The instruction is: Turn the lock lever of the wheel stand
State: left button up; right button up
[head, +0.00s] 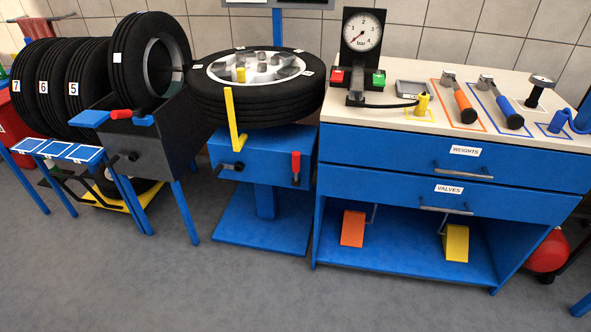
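In the head view a blue stand (264,150) on a pedestal bears a wheel (262,106) lying flat, with a black tyre and silver rim. A red-handled lever (296,167) hangs about upright on its front right. A yellow upright arm (232,122) and a black knob (238,166) are on its front left. To the left, another stand with a dark grey panel (158,135) holds an upright wheel (150,55). I cannot tell which stand the task means. Neither gripper is in view.
A blue cabinet (400,150) to the right carries a gauge (361,40) and several tools; wedges (353,229) stand on its lower shelf. Numbered tyres (50,90) and a small blue-topped table (58,150) are at left. The grey floor (150,285) in front is clear.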

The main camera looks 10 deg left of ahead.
aim_at(296, 182)
jog(key=z, duration=0.15)
jog(key=i, duration=1.05)
jog(key=z, duration=0.3)
